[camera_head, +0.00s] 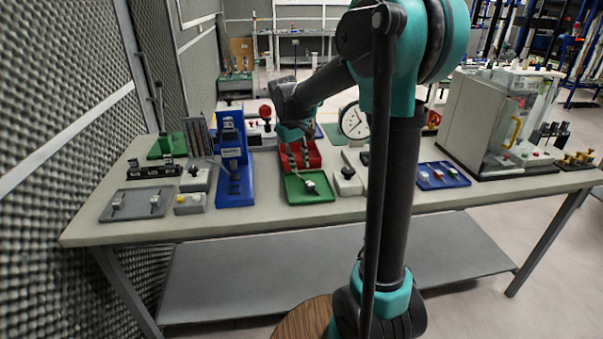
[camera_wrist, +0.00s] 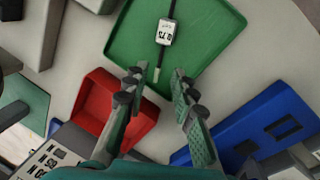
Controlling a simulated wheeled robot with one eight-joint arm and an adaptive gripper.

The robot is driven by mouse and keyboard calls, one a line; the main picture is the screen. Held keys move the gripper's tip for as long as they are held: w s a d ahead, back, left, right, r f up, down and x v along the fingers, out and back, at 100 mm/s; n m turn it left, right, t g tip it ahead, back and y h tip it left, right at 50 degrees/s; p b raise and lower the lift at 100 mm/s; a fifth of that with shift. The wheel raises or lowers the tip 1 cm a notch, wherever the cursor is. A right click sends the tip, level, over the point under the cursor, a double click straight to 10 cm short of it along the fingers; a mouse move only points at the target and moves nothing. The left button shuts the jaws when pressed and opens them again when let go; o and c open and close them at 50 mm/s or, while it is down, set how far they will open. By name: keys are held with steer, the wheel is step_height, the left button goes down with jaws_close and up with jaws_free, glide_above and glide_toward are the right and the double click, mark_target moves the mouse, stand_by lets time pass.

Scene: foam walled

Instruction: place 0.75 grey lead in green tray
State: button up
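The green tray (camera_head: 325,194) lies on the workbench, and it fills the top of the wrist view (camera_wrist: 215,55). A lead with a pale tag reading 0.75 (camera_wrist: 166,33) lies in this tray; its tag also shows in the head view (camera_head: 310,186). My gripper (camera_wrist: 155,76) is open and points down at the tray's near side in the wrist view. Its two fingers stand apart, with the lead's thin lower end between them in the picture and no finger seen touching it. In the head view my gripper (camera_head: 298,165) is over the tray's back edge.
A red bin (camera_wrist: 92,98) stands close beside my gripper. A blue stand (camera_head: 234,165) rises left of the tray. A grey tray (camera_head: 137,205) and a blue tray (camera_head: 440,181) hold other tagged pieces. A dial gauge (camera_head: 354,122) and a balance enclosure (camera_head: 495,120) stand to the right.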

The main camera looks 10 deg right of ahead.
step_height(320, 180, up, 6)
steer(key=a, duration=0.1)
steer(key=shift+s+r, duration=0.25)
